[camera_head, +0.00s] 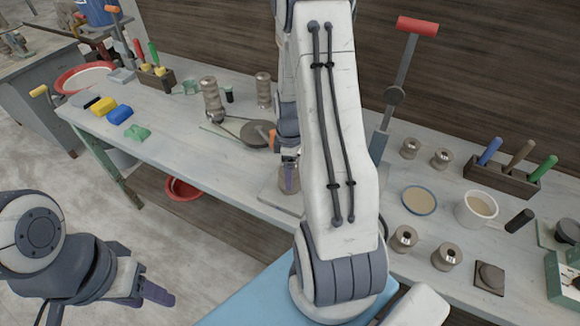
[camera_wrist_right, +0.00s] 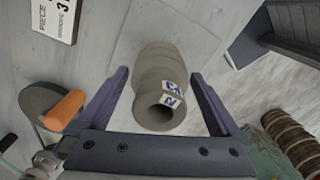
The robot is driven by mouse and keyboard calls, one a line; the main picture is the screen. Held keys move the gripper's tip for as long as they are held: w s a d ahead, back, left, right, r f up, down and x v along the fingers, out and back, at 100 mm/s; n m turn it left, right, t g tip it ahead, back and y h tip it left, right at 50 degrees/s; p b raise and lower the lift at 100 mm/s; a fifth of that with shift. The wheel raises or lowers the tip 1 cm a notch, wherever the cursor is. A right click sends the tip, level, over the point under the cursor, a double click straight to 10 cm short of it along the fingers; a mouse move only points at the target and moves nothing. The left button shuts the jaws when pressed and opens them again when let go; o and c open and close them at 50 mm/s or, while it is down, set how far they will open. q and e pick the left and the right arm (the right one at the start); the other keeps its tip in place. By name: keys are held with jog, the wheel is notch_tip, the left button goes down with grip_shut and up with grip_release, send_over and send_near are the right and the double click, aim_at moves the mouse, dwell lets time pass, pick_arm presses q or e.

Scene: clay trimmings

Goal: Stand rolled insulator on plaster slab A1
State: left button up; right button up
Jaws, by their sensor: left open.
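A grey-brown ribbed clay insulator (camera_wrist_right: 160,88) with a hole in its near end and a small white-and-blue label stands between the fingers of my right gripper (camera_wrist_right: 159,74) in the right wrist view. A gap shows on each side, so the fingers are open around it. A pale slab (camera_wrist_right: 128,48) lies under it. In the head view the insulator (camera_head: 284,181) is upright, partly hidden by my right gripper (camera_head: 290,177), and the slab (camera_head: 268,202) is at the table's front edge. My left gripper (camera_head: 108,298) is open and empty at the lower left, off the table.
A round dark disc (camera_head: 256,134) with an orange part lies behind the insulator. Two ribbed clay pieces (camera_head: 211,98) (camera_head: 263,90) stand further back. Spools (camera_head: 404,238), a cup (camera_head: 476,209) and a tool block (camera_head: 501,181) stand at right. My right arm hides the table's middle.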

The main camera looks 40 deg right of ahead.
notch_tip(320, 180, up, 12)
jog(key=shift+r+b, duration=0.2)
jog(key=shift+b, duration=0.6)
jog(key=s+a+r, duration=0.1)
jog(key=a+r, duration=0.1)
jog(key=a, duration=0.8)
jog(key=s+a+r, duration=0.1)
jog(key=s+a, duration=0.1)
jog(key=a, duration=0.8)
jog(key=s+a+r+m+y, duration=0.1)
jog(key=s+a, duration=1)
jog(key=s, duration=0.2)
jog(key=shift+s+m, duration=0.25)
jog(key=shift+m, duration=0.15)
jog(key=shift+a+r, duration=0.1)
